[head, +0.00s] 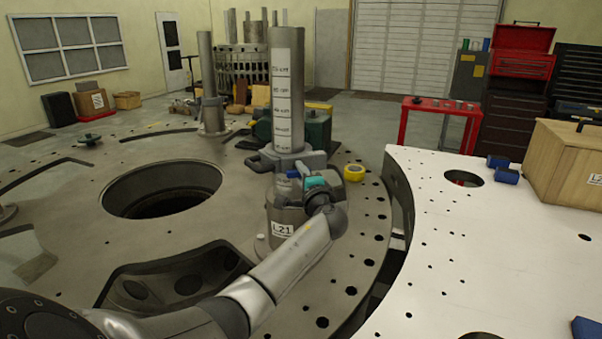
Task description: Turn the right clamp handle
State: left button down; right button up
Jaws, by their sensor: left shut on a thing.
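A tall post (285,90) with printed measure marks stands upright on the round turret plate (75,205). A grey clamp (288,160) sits around the post's lower part, above a cylindrical base labelled L21 (284,224). My left arm reaches in from the lower left. My left gripper (305,181) is at the front right of the clamp, shut on what looks like the clamp handle. Teal parts show there, but the wrist and fingers hide most of the handle, so its angle cannot be told. My right gripper is out of view.
A yellow tape roll (354,172) lies just right of the clamp. The plate has a large round hole (163,190) left of it. A white table (455,245) with blue items and a wooden box (566,165) stands at the right. A red stand (440,106) is behind.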

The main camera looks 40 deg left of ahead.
pick_arm(q)
jog(key=c, duration=0.8)
grip_release()
jog(key=shift+o, duration=0.2)
jog(key=v, duration=1.5)
jog(key=shift+s, duration=0.15)
